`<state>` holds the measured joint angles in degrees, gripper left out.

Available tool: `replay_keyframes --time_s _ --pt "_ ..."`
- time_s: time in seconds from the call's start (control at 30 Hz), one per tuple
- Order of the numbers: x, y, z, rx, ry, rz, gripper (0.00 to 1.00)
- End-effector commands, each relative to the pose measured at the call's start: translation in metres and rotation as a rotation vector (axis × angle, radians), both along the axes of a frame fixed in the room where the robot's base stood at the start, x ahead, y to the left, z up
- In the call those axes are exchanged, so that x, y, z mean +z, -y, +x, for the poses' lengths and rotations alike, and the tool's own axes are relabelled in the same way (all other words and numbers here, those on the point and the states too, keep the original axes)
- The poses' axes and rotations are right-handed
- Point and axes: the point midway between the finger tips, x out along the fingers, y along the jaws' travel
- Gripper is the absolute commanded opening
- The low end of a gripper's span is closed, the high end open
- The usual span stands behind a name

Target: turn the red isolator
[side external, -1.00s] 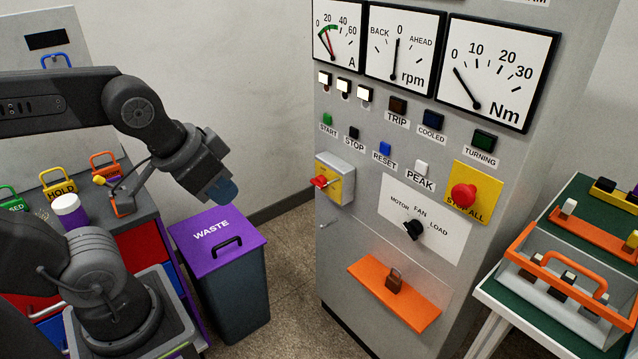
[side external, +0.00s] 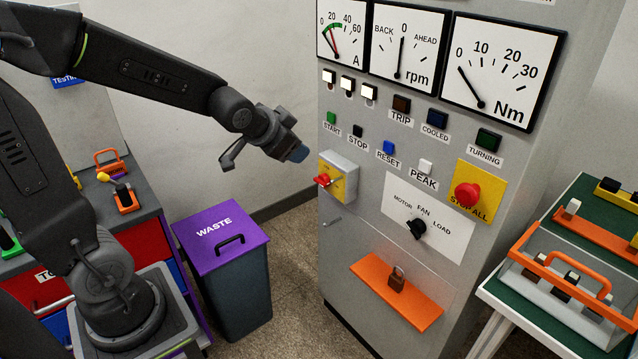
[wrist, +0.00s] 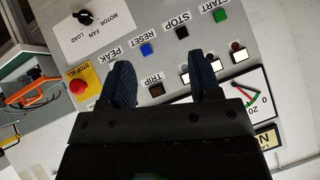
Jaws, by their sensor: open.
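The red isolator (side external: 323,181) is a red handle on a yellow plate, on a grey box fixed to the left edge of the cabinet front. My gripper (side external: 298,153) is in the air to the left of and a little above the isolator, apart from it. In the wrist view my gripper (wrist: 165,82) shows two blue fingertips spread apart with nothing between them. The isolator cannot be made out in the wrist view.
The cabinet carries START (side external: 331,117), STOP, RESET and PEAK buttons, a red STOP ALL button (side external: 467,195) and a selector knob (side external: 416,229). An orange shelf (side external: 420,313) with a padlock juts out below. A purple-lidded waste bin (side external: 222,228) stands at the left.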

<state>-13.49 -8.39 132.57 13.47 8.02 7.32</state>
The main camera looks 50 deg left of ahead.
Motion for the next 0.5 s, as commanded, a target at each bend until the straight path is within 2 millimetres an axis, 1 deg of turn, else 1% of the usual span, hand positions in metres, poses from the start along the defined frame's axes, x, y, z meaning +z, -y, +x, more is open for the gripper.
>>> replay_keyframes --time_s 0.03,0.1,0.17,0.2,0.27,0.33,0.4,0.47,0.5 --pt "-0.014 -0.015 0.018 -0.010 0.019 0.026 0.62" --pt "-0.030 -0.033 0.039 -0.038 0.063 0.067 0.69" --pt "-0.045 -0.048 0.055 -0.064 0.102 0.096 0.69" --pt "-0.055 -0.058 0.065 -0.081 0.128 0.113 0.69" --pt "-0.072 -0.071 0.077 -0.109 0.169 0.136 0.69" --pt "-0.093 -0.086 0.088 -0.143 0.217 0.158 0.69" --pt "-0.116 -0.099 0.095 -0.175 0.268 0.173 0.69" --pt "-0.136 -0.110 0.098 -0.200 0.313 0.181 0.69" --pt "-0.149 -0.116 0.099 -0.218 0.346 0.185 0.69"
